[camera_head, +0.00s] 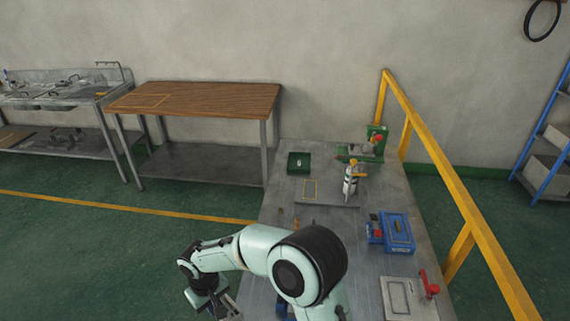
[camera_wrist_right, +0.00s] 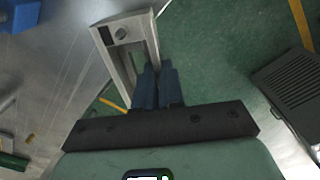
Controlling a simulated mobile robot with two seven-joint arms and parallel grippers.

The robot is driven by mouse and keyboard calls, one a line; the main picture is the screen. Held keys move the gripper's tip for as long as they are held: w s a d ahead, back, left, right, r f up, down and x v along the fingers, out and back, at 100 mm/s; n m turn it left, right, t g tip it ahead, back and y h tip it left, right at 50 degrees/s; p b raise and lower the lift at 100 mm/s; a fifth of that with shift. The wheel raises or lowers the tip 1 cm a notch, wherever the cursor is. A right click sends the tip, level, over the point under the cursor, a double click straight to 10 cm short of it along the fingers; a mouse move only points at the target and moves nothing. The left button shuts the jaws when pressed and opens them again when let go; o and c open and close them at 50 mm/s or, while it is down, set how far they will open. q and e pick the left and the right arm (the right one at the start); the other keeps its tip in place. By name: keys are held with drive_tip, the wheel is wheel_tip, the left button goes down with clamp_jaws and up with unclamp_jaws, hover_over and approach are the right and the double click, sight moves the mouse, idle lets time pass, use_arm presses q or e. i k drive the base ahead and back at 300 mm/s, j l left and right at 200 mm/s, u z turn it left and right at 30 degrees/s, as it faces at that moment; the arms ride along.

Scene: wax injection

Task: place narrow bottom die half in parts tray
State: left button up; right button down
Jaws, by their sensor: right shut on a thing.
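The narrow bottom die half is a grey metal, frame-like piece with a round hole (camera_wrist_right: 136,26), seen at the top of the right wrist view. My right gripper (camera_wrist_right: 157,74) is shut on it, with the blue fingers at one side of the piece. In the head view the right gripper (camera_head: 216,302) hangs at the bottom, left of the workbench and over the green floor. A small dark green tray (camera_head: 290,168), which looks like the parts tray, stands at the far left of the bench with a small pale item in it. My left gripper is not in view.
The grey workbench (camera_head: 280,195) carries a blue box (camera_head: 398,232), a white-and-dark bottle-like tool (camera_head: 350,180), a green press (camera_head: 375,142) and a red-handled clamp (camera_head: 428,284). A yellow rail (camera_head: 440,185) runs along its right side. A wooden table (camera_head: 215,97) stands behind left.

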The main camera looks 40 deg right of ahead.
sight(299, 163)
drive_tip(key=i+j+u, duration=0.25)
drive_tip(key=i, duration=0.2)
drive_tip(key=i+j+u, duration=0.25)
drive_tip(key=i, duration=0.2)
drive_tip(key=i+z, duration=0.4)
drive_tip(key=i+j+z, duration=0.4)
drive_tip(key=i, duration=0.2)
drive_tip(key=i+l+z, duration=0.15)
drive_tip(key=z, duration=0.25)
drive_tip(key=i+z, duration=0.8)
drive_tip(key=i+l+z, duration=0.1)
drive_tip(key=i+z, duration=0.35)
drive_tip(key=i+j+z, duration=0.1)
drive_tip(key=i+z, duration=0.65)
drive_tip(key=i, duration=0.3)
drive_tip(key=i+j+z, duration=0.1)
drive_tip(key=i+z, duration=0.3)
drive_tip(key=i, duration=0.2)
